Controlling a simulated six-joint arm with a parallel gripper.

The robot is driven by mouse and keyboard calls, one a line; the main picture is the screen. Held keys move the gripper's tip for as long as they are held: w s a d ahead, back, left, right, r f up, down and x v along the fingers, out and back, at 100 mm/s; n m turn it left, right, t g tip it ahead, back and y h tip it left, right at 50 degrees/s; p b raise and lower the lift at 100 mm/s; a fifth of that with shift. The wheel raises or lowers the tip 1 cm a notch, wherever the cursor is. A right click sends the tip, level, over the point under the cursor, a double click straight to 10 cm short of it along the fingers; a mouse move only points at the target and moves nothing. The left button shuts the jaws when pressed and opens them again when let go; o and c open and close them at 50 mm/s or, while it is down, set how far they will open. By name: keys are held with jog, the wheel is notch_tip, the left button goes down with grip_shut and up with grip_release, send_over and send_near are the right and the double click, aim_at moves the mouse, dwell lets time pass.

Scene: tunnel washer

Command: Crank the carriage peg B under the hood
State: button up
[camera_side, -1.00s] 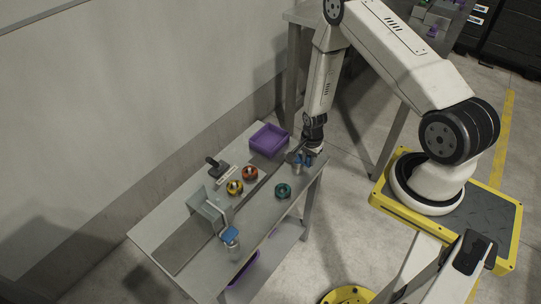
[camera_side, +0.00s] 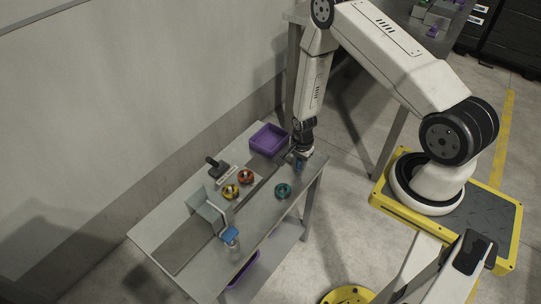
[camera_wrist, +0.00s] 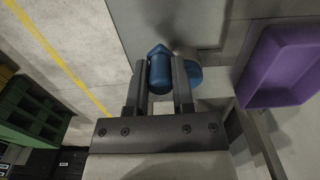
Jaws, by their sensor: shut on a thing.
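My gripper (camera_side: 302,156) is at the right end of the table in the side view. In the wrist view the jaws (camera_wrist: 160,82) are shut on a blue crank handle (camera_wrist: 161,70); the handle also shows in the side view (camera_side: 298,167). A grey box-like hood (camera_side: 206,213) stands left of centre on the table. A yellow round part (camera_side: 231,191) is beside the hood, outside it, and an orange round part (camera_side: 246,177) is farther up and right. The carriage under them is too small to make out, and no peg letter is readable.
A purple tray (camera_side: 268,139) is at the table's back. A green round part (camera_side: 283,190) lies near the front edge. A blue-topped object (camera_side: 230,233) stands in front of the hood. A dark-handled tool (camera_side: 214,165) and a pale strip (camera_side: 227,176) are behind the round parts.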

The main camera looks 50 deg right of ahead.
jog(key=shift+w+d, duration=0.1)
jog(key=shift+w, duration=0.25)
jog(key=shift+w+a, duration=0.25)
jog(key=shift+w, duration=0.55)
jog(key=shift+w+a, duration=0.15)
jog(key=shift+w, duration=0.05)
jog(key=shift+w, duration=0.1)
jog(key=shift+w+d, duration=0.2)
jog(key=shift+w, duration=0.4)
jog(key=shift+w+d, duration=0.15)
jog(key=shift+w, duration=0.4)
